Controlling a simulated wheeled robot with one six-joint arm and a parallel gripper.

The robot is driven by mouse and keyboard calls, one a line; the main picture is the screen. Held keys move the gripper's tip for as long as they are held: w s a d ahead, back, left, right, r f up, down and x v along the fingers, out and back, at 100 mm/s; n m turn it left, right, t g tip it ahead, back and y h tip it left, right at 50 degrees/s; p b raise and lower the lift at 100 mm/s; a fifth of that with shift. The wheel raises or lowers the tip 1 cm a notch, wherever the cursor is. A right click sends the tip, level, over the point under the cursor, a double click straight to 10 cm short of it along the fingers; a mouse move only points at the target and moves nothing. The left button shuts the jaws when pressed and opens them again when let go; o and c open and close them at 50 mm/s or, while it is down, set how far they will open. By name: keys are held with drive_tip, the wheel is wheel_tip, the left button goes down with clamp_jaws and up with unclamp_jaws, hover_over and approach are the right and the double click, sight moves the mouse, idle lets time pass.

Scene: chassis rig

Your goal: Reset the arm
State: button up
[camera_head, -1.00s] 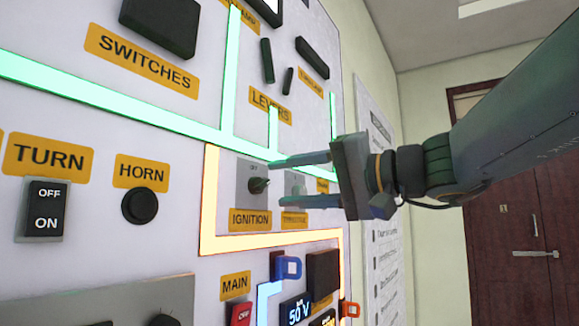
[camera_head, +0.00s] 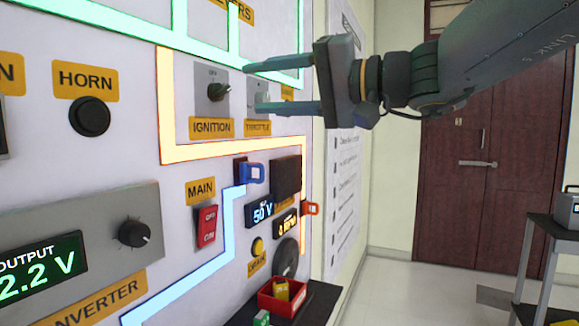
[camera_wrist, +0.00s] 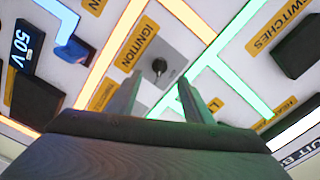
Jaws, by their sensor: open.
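My gripper (camera_head: 285,86) is at the upper middle of the head view, in front of the white panel (camera_head: 105,150). Its two fingers are apart, one above the other, and nothing is between them. The ignition knob (camera_head: 218,92) sits on the panel to the left of the fingertips, with a gap visible. In the wrist view the gripper (camera_wrist: 155,95) is open, and the ignition knob (camera_wrist: 159,66) shows beyond the fingertips. The fingers partly cover the throttle plate (camera_head: 256,92).
A horn button (camera_head: 90,115), a red main switch (camera_head: 207,226) and blue (camera_head: 250,172) and orange (camera_head: 311,208) handles stick out from the panel. A red bin (camera_head: 282,298) rests on a dark shelf below. A door (camera_head: 475,165) and a cart (camera_head: 550,255) stand at right, with open floor between.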

drive_tip(key=d+f+m+g+h+p, duration=0.1)
drive_tip(key=d+f+h, duration=0.25)
drive_tip(key=f, duration=0.95)
drive_tip(key=d+f+m+g+h+p, duration=0.1)
drive_tip(key=d+f+m+g+h, duration=0.2)
drive_tip(key=f, duration=0.9)
drive_tip(key=s+d+f+n+g+h+p, duration=0.1)
drive_tip(key=s+d+f+h, duration=0.4)
drive_tip(key=d+f, duration=0.4)
drive_tip(key=s+d+f+n+g+h, duration=0.1)
drive_tip(key=s+d+f+h, duration=0.4)
drive_tip(key=f, duration=0.8)
drive_tip(key=s+d, duration=0.3)
drive_tip(key=d, duration=0.1)
drive_tip(key=shift+d+f+g+p, duration=0.3)
drive_tip(key=shift+f+g+p, duration=0.1)
